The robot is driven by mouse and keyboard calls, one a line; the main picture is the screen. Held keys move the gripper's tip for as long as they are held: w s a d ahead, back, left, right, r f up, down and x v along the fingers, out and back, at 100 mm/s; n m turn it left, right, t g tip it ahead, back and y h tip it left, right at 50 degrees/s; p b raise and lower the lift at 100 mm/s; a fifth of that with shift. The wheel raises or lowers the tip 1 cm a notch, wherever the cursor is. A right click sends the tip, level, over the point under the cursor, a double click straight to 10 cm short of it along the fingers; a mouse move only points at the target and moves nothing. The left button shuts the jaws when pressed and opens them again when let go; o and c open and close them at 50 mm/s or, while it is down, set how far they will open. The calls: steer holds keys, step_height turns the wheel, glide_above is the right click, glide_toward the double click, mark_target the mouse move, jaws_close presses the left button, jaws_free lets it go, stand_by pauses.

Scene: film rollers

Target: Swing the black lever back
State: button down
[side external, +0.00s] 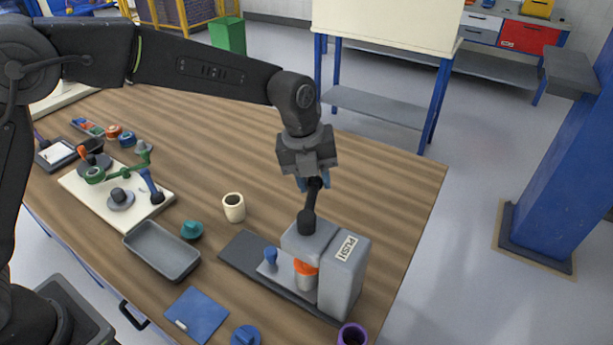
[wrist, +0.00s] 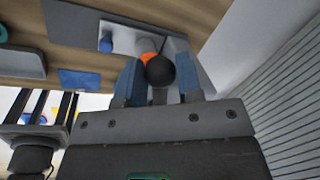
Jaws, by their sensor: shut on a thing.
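The black lever (side external: 309,206) rises from a dark pivot on top of the grey press block (side external: 341,285) and leans slightly to the right in the side view. My gripper (side external: 314,184) is at the lever's upper end, with its blue fingers on either side of it. In the wrist view the lever's round black knob (wrist: 161,71) sits between the two blue fingers of my gripper (wrist: 160,66), which is shut on it. The press carries a "PUSH" label. An orange ring (side external: 305,267) with a pale cylinder under it stands in the press's front opening.
A blue knob (side external: 270,256) stands on the press's base. A cream cup (side external: 233,207), a grey tray (side external: 163,252), a teal knob (side external: 191,229), a blue pad (side external: 195,314) and a purple ring (side external: 352,335) lie around. The table is clear behind the press.

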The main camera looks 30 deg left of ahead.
steer(key=shift+w+d+m+g, duration=0.2)
steer(key=shift+d+m, duration=0.65)
steer(key=shift+m, duration=0.25)
steer(key=shift+w+d+m+g, duration=0.15)
steer(key=shift+d+m+g, duration=0.05)
steer(key=shift+d+m, duration=0.8)
steer(key=c, duration=0.8)
jaws_free()
steer(key=shift+a, duration=0.1)
steer(key=a+r, duration=0.1)
steer(key=r, duration=0.8)
steer(key=a+r, duration=0.1)
steer(key=r, duration=0.3)
steer(key=shift+s+a+r, duration=0.25)
steer(key=shift+a+r, duration=0.05)
steer(key=shift+a, duration=0.05)
